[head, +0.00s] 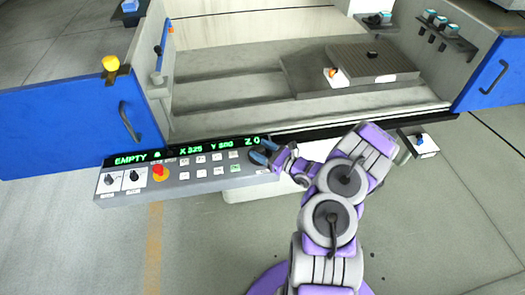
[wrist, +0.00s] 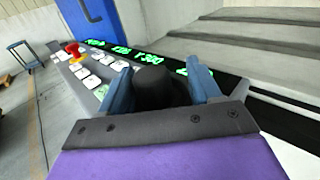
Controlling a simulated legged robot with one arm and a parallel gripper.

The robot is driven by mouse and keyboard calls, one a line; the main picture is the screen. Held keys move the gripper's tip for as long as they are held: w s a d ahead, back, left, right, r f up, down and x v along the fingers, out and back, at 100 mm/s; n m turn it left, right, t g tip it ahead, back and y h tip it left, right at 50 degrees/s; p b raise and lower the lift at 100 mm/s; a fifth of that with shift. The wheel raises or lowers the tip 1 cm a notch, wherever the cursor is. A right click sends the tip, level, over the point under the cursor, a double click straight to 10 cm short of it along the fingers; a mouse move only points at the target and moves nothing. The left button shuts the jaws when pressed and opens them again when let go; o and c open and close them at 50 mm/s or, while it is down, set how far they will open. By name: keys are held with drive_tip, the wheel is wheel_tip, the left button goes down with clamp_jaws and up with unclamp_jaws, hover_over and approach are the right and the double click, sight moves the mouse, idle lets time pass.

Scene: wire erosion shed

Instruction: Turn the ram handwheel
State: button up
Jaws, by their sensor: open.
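A dark round knob, apparently the ram handwheel (wrist: 155,88), sits at the right end of the control panel (head: 215,184). In the wrist view it is between the two blue fingers of my gripper (wrist: 161,80). In the head view my gripper (head: 264,151) is at the panel's right end, beside the lit display, and largely covers the knob. The jaws are open, one finger on each side of the knob. I cannot tell whether either finger touches it. The green display (head: 190,150) reads EMPTY, X 325, Y 580 and Z 0.
The panel also carries a red stop button (head: 158,170), white keys and two dark rotary switches at left. A blue door (head: 50,130) stands behind it. The open machine tank (head: 230,90) holds a grey plate. A small box with a blue switch (head: 421,142) is at right.

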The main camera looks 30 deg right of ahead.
drive_tip(key=shift+w+a+r, duration=0.1)
drive_tip(key=shift+a+r, duration=0.05)
drive_tip(key=shift+a, duration=0.7)
drive_tip(key=shift+c, duration=0.7)
drive_tip(key=shift+d, duration=0.65)
drive_tip(key=c, duration=0.4)
drive_tip(key=shift+c, duration=0.9)
drive_tip(key=shift+a, duration=0.2)
drive_tip(key=shift+c, duration=1)
drive_tip(key=shift+d+m+h, duration=0.1)
drive_tip(key=shift+m+h, duration=0.2)
drive_tip(key=shift+h, duration=0.2)
